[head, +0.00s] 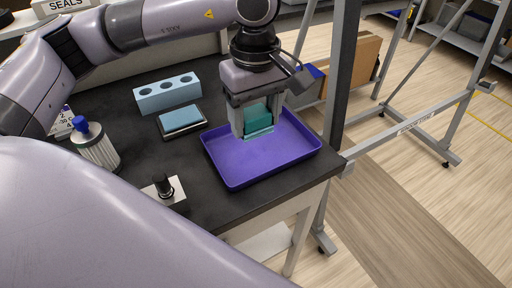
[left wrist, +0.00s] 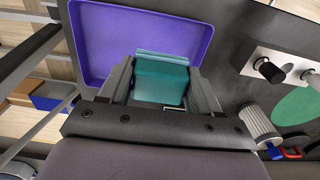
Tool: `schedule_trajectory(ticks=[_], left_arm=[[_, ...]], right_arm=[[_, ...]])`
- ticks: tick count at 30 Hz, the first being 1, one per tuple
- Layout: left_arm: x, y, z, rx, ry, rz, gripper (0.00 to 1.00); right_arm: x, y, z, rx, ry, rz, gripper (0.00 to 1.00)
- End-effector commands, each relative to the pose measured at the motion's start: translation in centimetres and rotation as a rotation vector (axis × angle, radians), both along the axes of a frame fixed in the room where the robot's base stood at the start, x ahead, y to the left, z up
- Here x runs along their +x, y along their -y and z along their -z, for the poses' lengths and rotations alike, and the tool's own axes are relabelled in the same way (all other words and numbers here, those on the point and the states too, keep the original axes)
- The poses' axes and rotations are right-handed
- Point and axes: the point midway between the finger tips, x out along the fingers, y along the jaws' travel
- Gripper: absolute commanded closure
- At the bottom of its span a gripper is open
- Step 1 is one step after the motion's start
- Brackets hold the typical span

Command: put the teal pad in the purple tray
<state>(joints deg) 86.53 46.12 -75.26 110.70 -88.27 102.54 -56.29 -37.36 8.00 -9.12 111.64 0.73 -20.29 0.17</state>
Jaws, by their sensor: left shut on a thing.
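My left gripper (head: 258,123) is shut on the teal pad (head: 257,116), a small teal block. The gripper points down over the purple tray (head: 228,176), near its back part. I cannot tell whether the pad touches the tray floor. In the left wrist view the teal pad (left wrist: 161,82) sits between the two fingers, with the purple tray (left wrist: 90,40) behind it. The rest of the tray shows empty. My right gripper is not in view.
A light blue block with holes (head: 168,94) and a dark holder with a blue pad (head: 182,119) stand left of the tray. A blue-topped jar (head: 97,146) and a black knob on a plate (head: 164,188) are farther left. A grey metal frame post (head: 340,80) rises beside the table's right edge.

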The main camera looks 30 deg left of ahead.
Motion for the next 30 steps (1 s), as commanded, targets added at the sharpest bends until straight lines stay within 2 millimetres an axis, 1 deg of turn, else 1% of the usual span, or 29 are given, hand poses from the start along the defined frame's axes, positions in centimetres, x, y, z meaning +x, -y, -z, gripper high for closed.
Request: schedule_trajectory(ticks=[1, 4, 6, 11, 15, 18, 21, 27, 30], left_arm=[[-0.1, -0.1, 1.2, 0.001, -0.005, 0.001, 0.7], [-0.1, 0.0, 3.2, 0.0, -0.002, 0.0, 0.7], [0.0, 0.0, 4.0, 0.0, -0.001, 0.0, 0.7], [0.0, 0.0, 5.3, 0.0, -0.001, -0.001, 0.7], [-0.1, 0.0, 7.5, 0.001, -0.003, -0.001, 0.7], [-0.1, 0.0, 8.7, 0.0, -0.002, 0.0, 0.7], [0.0, 0.0, 9.1, -0.001, 0.002, 0.0, 0.7], [0.0, 0.0, 9.1, -0.001, 0.002, 0.0, 0.7], [0.0, 0.0, 9.4, -0.001, 0.001, 0.0, 0.7]], right_arm=[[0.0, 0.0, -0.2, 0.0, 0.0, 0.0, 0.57], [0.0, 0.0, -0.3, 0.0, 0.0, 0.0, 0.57], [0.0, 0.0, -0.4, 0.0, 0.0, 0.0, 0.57], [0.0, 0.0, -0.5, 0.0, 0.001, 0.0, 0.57], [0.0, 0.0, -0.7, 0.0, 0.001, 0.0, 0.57], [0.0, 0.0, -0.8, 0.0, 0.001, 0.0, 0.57], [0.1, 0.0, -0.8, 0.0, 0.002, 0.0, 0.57], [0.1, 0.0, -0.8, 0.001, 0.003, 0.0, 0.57], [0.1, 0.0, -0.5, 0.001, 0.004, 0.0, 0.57]])
